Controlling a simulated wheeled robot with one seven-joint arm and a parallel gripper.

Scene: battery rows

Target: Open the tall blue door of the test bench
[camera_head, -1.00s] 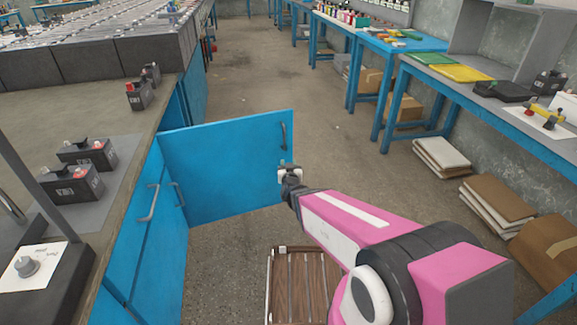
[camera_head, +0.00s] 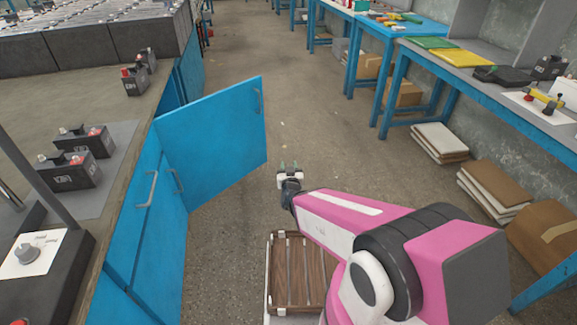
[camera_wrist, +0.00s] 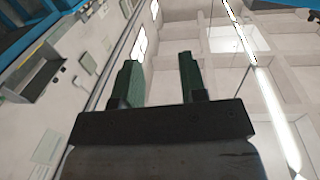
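The tall blue door (camera_head: 222,143) of the test bench (camera_head: 122,150) stands swung wide open, sticking out into the aisle.
Closed blue bench fronts with grey handles (camera_head: 152,188) are left of the door. Batteries (camera_head: 75,168) stand on the bench top. A wooden slatted crate (camera_head: 296,275) is below my arm. Blue tables (camera_head: 470,95) and flat stacks (camera_head: 440,143) line the right. The aisle beyond is clear.

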